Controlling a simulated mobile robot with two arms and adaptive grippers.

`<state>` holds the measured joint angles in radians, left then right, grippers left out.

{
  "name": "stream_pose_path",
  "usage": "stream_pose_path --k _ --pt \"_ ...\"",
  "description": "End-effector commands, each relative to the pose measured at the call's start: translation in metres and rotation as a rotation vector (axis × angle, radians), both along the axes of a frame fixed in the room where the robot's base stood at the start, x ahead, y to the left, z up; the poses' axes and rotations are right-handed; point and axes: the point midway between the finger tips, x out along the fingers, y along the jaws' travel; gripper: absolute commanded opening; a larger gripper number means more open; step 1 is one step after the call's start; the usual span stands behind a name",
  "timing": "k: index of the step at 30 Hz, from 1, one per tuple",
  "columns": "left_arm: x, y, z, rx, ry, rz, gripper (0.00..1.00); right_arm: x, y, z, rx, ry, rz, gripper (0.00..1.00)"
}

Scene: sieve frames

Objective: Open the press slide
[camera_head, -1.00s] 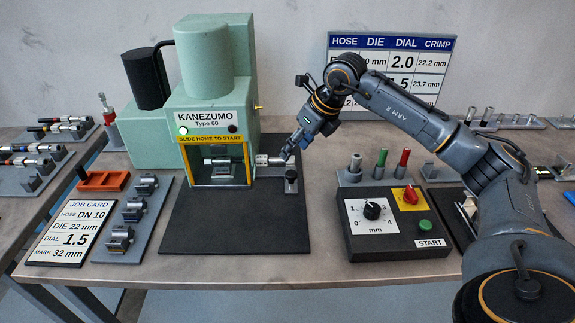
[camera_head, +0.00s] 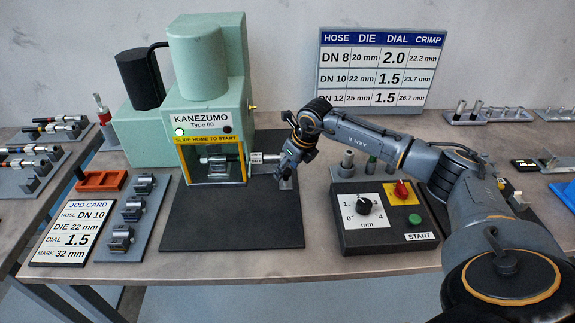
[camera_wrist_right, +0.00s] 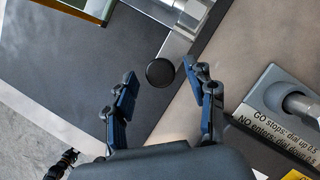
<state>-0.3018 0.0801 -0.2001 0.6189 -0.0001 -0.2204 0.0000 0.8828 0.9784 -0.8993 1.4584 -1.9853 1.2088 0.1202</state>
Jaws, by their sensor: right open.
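The green KANEZUMO press (camera_head: 215,95) stands at the back on a dark mat (camera_head: 230,222). Its yellow-framed opening (camera_head: 212,165) holds a metal die piece. The slide (camera_head: 263,158) sticks out of the press's right side, and its end knob is mostly hidden by my gripper in the head view. My right gripper (camera_head: 284,172) is over that knob. In the right wrist view the open fingers (camera_wrist_right: 160,98) point at the round black knob (camera_wrist_right: 160,72), which lies between and slightly beyond their tips, apart from the left finger.
A control box (camera_head: 385,218) with a dial, red switch and green START button stands right of the mat. A job card (camera_head: 72,232) and a die rack (camera_head: 133,220) lie at the left. Upright gauges (camera_head: 347,163) stand behind the box. The mat's front is clear.

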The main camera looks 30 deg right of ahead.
Motion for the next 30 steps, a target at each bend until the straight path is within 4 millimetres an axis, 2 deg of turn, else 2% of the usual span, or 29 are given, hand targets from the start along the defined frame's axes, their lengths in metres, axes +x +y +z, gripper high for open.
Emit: stream_pose_path --k 10,18,30 --pt "0.0015 0.0001 0.0009 0.000 -0.002 0.000 0.40 0.0014 0.0002 -0.0045 0.000 0.000 0.000 0.55" --pt "0.0023 0.0000 0.0010 0.000 -0.003 0.000 0.40 0.0014 0.0002 -0.0041 0.000 0.000 -0.001 0.00" --pt "0.0046 -0.0003 -0.0015 -0.001 -0.007 0.000 0.40 0.0014 0.0003 -0.0049 0.000 0.000 -0.001 0.00"
